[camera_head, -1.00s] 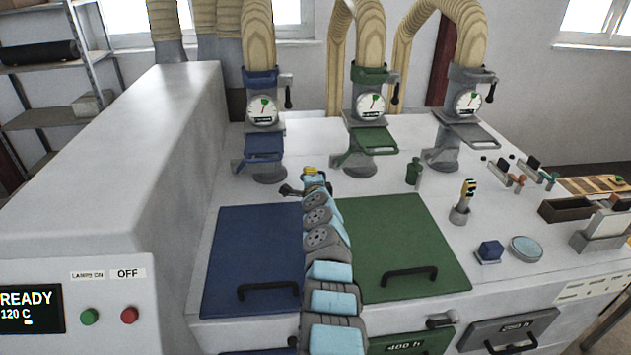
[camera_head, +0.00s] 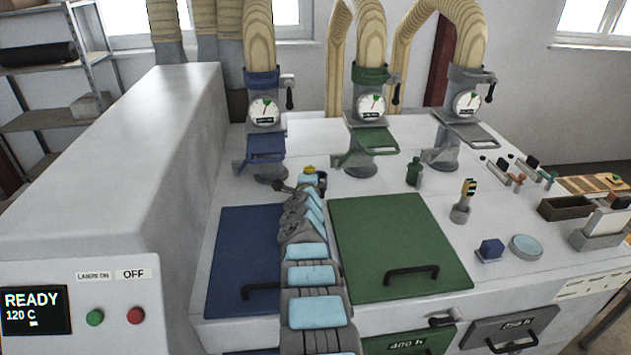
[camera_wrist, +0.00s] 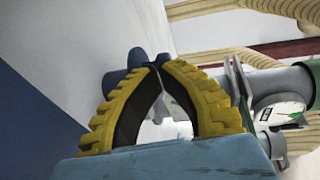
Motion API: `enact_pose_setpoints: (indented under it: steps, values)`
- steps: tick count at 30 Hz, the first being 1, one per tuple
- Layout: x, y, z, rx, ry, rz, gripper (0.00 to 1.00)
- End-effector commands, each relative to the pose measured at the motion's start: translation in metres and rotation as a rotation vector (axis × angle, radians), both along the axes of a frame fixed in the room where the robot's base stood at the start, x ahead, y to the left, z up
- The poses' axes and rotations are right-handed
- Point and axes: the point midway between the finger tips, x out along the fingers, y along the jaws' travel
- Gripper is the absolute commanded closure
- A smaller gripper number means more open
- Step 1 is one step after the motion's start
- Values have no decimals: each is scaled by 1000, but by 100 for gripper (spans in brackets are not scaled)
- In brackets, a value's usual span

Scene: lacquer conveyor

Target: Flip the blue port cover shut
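The blue port cover (camera_head: 265,147) is a dark blue flap with a bar handle. It sticks out toward me from the blue-banded port (camera_head: 263,80) on the left, below a round gauge, and looks open. My gripper (camera_head: 309,170), seen small in the head view, is to the right of the cover and a little lower in the picture. In the wrist view its yellow-backed fingers (camera_wrist: 158,66) curve in until their dark tips meet, with nothing clearly held. A dark blue part (camera_wrist: 119,82) shows behind the fingertips; I cannot tell whether they touch it.
The green port's cover (camera_head: 376,141) sticks out to the right of my gripper. A green bottle (camera_head: 414,172) and a brush holder (camera_head: 461,212) stand farther right. The blue lid (camera_head: 238,245) and green lid (camera_head: 400,240) lie flat in front. A tall white housing (camera_head: 150,140) bounds the left.

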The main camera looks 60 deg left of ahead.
Motion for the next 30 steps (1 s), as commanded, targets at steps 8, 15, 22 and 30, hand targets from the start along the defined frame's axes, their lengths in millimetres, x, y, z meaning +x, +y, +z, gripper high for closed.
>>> enact_pose_setpoints:
  steps: [8,15,22,30]
  values:
    - [4,0,-1,0,2,1,100]
    - [7,0,0,-2,1,-11,100]
    - [13,-3,0,-2,-2,-98,100]
    - [20,-6,1,1,-1,-203,100]
